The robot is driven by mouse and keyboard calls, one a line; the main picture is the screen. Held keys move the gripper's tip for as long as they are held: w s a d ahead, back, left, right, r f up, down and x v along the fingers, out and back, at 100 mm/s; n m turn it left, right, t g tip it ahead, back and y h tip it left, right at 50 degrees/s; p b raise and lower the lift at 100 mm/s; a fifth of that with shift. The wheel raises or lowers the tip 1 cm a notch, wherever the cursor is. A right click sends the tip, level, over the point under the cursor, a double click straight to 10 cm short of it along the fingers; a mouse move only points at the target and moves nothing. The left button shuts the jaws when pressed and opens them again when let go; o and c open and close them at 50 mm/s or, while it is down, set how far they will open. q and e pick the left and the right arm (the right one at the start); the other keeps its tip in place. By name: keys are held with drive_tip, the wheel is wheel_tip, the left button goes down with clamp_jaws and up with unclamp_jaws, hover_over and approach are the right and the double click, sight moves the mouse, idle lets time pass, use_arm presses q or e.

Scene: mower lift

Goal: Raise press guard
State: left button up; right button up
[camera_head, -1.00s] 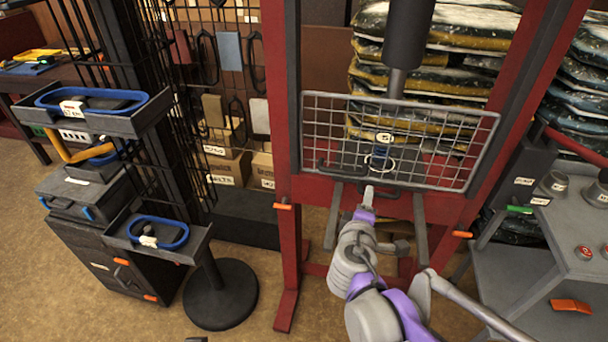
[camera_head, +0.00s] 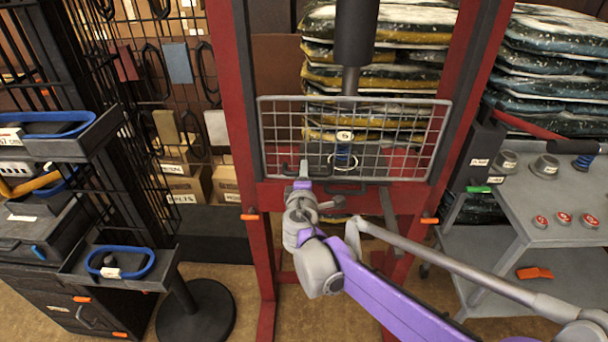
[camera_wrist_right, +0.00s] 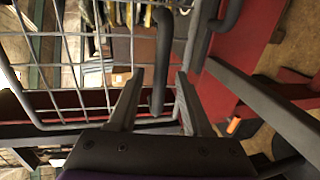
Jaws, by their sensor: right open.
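The press guard (camera_head: 410,138) is a grey wire-mesh panel across the red press frame, below the dark press ram (camera_head: 357,35). It looks lowered, its bottom edge near the red crossbeam. A dark bar handle (camera_head: 287,167) runs along its lower edge. My right gripper (camera_head: 303,168) is at the left part of this handle. In the right wrist view, the open fingers (camera_wrist_right: 157,85) point at the guard (camera_wrist_right: 62,60), and the dark handle bar (camera_wrist_right: 163,50) appears between them, not clamped. Contact cannot be told. My left gripper is not in view.
A grey cart (camera_head: 560,200) with red buttons stands at the right. Stacked bags (camera_head: 400,75) lie behind the press. A black stand with trays (camera_head: 110,275) and a wire rack (camera_head: 150,100) stand at the left. Red uprights (camera_head: 240,120) flank the guard.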

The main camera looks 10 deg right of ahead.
drive_tip(key=shift+w+d+f, duration=0.1)
drive_tip(key=shift+w, duration=0.3)
drive_tip(key=shift+c, duration=0.3)
clamp_jaws()
idle(0.9)
